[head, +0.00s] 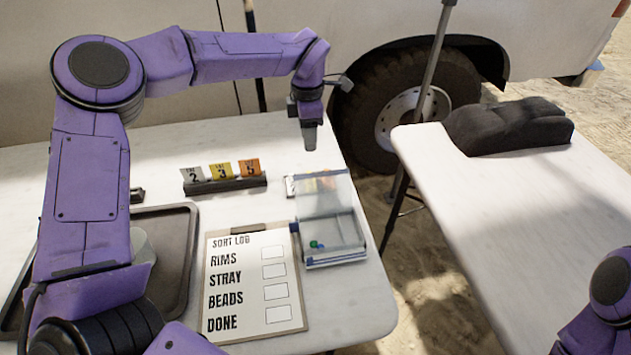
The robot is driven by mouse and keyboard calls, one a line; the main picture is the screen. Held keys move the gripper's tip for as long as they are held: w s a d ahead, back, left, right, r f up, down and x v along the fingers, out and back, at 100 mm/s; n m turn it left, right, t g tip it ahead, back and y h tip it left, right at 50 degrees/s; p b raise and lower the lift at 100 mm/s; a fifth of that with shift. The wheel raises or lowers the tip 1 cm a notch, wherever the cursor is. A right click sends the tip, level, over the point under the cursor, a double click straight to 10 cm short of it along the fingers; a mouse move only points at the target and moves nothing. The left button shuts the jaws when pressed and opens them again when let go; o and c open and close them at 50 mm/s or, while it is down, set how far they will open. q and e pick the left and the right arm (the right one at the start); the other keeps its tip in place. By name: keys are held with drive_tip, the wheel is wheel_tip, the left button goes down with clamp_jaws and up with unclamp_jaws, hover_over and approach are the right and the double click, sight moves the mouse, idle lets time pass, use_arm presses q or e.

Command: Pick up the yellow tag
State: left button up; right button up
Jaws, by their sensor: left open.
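The yellow tag (222,171) with the number 3 stands upright in a dark holder bar (228,185) on the white table. A grey tag (193,175) with a 2 stands to its left and an orange tag (249,168) with a 5 to its right. My left gripper (309,142) points down above the table's far right part, to the right of the tags and apart from them. It is open and nothing shows in it. My right gripper is out of view.
A clear box (333,257) with its lid raised holds small green and blue bits. A clipboard (216,318) lies in front. A dark tray (183,213) with a pale round vessel is partly behind my left arm. A second table (480,200) bears a dark lump (510,128).

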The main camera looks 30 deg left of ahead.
use_arm(q)
wheel_tip(320, 180, down, 5)
drive_tip(key=shift+w+r, duration=0.1)
drive_tip(key=shift+f, duration=0.35)
drive_tip(key=f, duration=0.5)
drive_tip(key=shift+s+d+f+p, duration=0.1)
drive_tip(key=shift+s+d+p, duration=0.1)
drive_tip(key=shift+p, duration=0.1)
clamp_jaws()
